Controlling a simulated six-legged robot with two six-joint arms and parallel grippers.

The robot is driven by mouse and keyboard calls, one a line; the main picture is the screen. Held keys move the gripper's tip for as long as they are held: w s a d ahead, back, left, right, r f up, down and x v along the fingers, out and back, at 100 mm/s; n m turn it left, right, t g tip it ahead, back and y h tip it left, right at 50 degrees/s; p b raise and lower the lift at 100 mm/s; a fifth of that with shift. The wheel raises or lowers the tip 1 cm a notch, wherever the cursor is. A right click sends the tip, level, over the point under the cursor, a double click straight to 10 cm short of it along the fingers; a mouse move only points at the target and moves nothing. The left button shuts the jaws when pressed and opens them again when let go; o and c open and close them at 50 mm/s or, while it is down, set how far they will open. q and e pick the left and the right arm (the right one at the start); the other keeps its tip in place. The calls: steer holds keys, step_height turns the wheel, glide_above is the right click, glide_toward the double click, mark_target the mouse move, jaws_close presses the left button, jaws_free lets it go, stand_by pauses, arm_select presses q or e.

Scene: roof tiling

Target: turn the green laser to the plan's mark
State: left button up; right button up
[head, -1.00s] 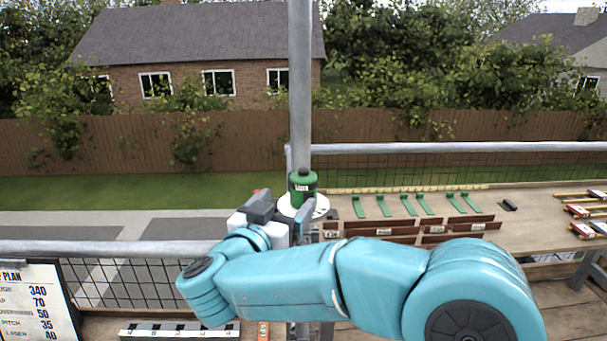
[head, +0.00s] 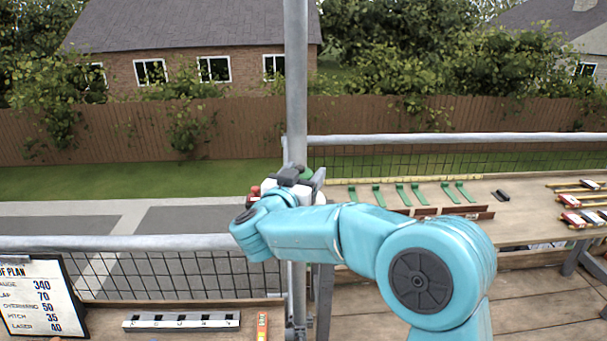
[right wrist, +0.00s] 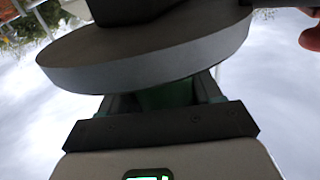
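The green laser (head: 307,172) is mostly hidden behind my right gripper (head: 303,179); only a bit of green shows at its post. In the right wrist view green (right wrist: 166,96) shows between the two fingers, under a large grey disc (right wrist: 150,62). I cannot tell whether the fingers press on it. The dial marks are not visible. The plan board (head: 40,295) at the lower left has a LASER row that seems to read 40. My left gripper is not in view.
A grey pole (head: 296,80) rises behind the gripper. A bench (head: 535,200) at the right holds green brackets (head: 418,193) and brown pieces. A marked pale bar (head: 180,321) and an orange tool (head: 262,325) lie below the railing (head: 140,243).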

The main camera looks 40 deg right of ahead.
steer(key=c, duration=0.4)
steer(key=shift+n+t+y+b, duration=0.6)
steer(key=shift+n+t+y, duration=0.4)
steer(key=shift+t, duration=0.3)
steer(key=shift+w+a+n+t+y+b, duration=0.15)
steer(key=shift+n+t+y+b, duration=0.25)
steer(key=shift+n+t+y, duration=0.35)
steer(key=shift+w+a+n+t+y, duration=0.1)
steer(key=shift+n+t+y, duration=0.15)
steer(key=shift+y, duration=0.2)
steer(key=o, duration=0.9)
steer(key=shift+o, duration=0.2)
